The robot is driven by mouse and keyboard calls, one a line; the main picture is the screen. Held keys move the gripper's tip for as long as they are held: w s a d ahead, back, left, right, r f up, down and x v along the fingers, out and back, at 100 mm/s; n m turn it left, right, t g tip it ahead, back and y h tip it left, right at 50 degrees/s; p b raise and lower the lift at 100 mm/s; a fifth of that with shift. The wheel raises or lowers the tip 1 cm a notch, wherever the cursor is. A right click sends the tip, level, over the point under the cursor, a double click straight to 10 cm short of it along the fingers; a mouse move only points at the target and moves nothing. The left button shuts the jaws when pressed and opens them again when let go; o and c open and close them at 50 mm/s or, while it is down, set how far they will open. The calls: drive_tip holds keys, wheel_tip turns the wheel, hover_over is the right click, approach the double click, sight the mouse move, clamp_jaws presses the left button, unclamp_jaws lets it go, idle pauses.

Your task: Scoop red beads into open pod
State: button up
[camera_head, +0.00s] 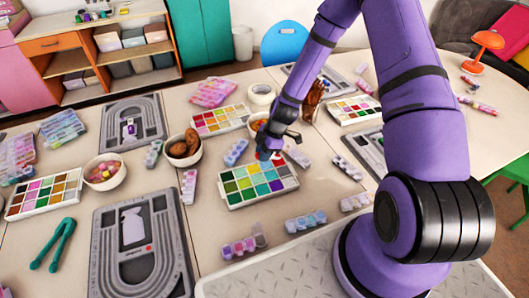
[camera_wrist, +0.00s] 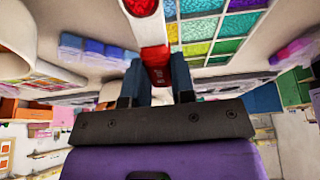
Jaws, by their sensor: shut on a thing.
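My gripper (camera_head: 275,146) is over the far edge of the green, yellow, blue and purple bead tray (camera_head: 222,190). In the wrist view my gripper (camera_wrist: 158,82) is shut on the red handle of a scoop (camera_wrist: 154,32). The scoop's white bowl, at the top edge of that view, holds red beads (camera_wrist: 142,6). The bead tray (camera_wrist: 225,25) lies beyond the scoop in the wrist view. Several pod strips lie around the tray, including one left of the gripper (camera_head: 236,152); I cannot tell which pod is open.
Another bead tray (camera_head: 220,119) stands behind. A bowl of brown items (camera_head: 183,150) and a bowl of beads (camera_head: 104,172) stand left. Grey bead boards (camera_head: 140,245) and green tongs (camera_head: 53,245) lie on the table. Some bare tabletop shows between them.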

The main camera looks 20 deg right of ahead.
drive_tip(key=shift+a+r+h, duration=0.1)
drive_tip(key=shift+a+h, duration=0.35)
drive_tip(key=shift+h, duration=0.35)
drive_tip(key=shift+a+r+h, duration=0.2)
drive_tip(key=shift+r+h, duration=0.15)
drive_tip(key=shift+h, duration=0.45)
drive_tip(key=shift+r+h, duration=0.2)
drive_tip(key=shift+h, duration=0.1)
drive_tip(key=shift+a, duration=0.1)
